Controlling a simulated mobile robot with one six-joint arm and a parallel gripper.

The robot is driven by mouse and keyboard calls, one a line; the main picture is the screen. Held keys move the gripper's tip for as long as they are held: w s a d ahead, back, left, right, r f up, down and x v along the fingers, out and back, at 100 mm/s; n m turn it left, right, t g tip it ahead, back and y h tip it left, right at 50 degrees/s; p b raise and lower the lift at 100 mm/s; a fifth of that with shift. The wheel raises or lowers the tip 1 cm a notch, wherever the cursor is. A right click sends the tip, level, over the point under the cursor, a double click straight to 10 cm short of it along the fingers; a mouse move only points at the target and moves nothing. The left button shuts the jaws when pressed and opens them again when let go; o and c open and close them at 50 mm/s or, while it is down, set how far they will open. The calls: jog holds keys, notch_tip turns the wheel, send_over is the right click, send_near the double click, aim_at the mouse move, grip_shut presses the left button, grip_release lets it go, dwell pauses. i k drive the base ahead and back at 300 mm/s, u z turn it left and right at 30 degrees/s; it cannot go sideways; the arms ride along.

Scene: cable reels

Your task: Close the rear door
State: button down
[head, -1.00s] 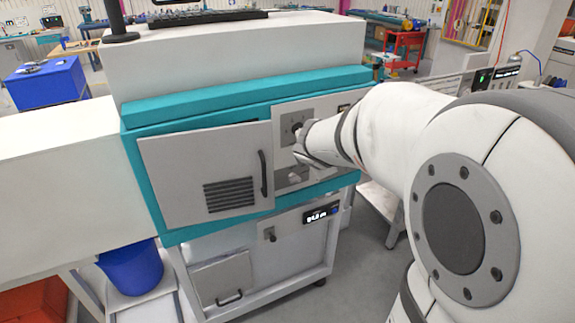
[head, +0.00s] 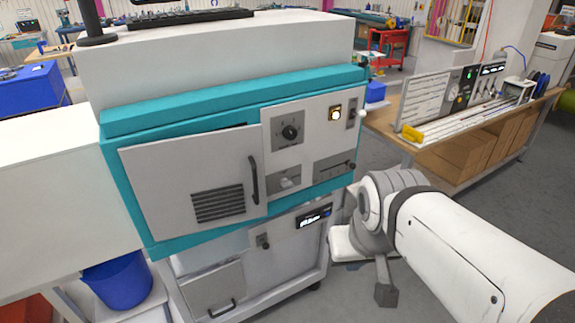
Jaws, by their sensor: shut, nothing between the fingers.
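The teal and white machine (head: 230,95) stands in the middle of the view. Its grey door (head: 180,175), with a vent and a black upright handle (head: 254,180), looks slightly ajar. A dark gap shows along its top edge, towards the handle side. I cannot tell whether this is the rear door. My gripper (head: 385,290) hangs low to the right of the machine, shut and empty, pointing down and well apart from the door. Its fingers show only partly.
A control panel with a black dial (head: 290,132) and a lit button (head: 335,113) is beside the door. A lower hatch (head: 212,287) has a handle. A blue bin (head: 118,280) stands lower left. A wooden bench (head: 470,150) stands at right.

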aim_at(182, 186)
jog(key=z, duration=1.3)
jog(key=i, duration=0.5)
jog(key=u, duration=2.1)
